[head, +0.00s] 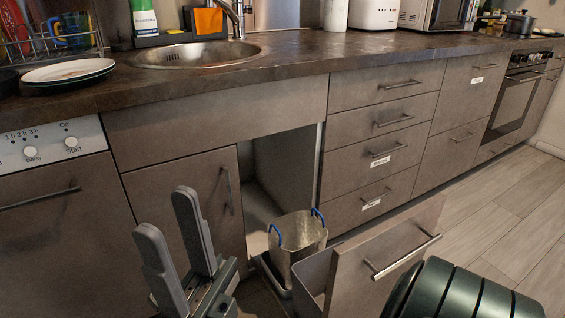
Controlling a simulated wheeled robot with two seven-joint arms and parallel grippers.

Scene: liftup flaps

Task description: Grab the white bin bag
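The bin bag (301,236) looks like a pale greyish, open-topped liner with two blue loops at its rim. It stands upright in the pulled-out drawer under the sink, near the cabinet opening. My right gripper (167,210) is at the lower left, left of the bag and apart from it. Its two grey fingers point up, with a clear gap and nothing between them. My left gripper is not in view.
The pulled-out drawer front (388,252) with its bar handle (403,257) stands right of the bag. A grey bin (314,275) sits behind that front. A closed cabinet door (186,200) is left of the opening. The countertop (300,55) runs above; the floor (500,205) at right is clear.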

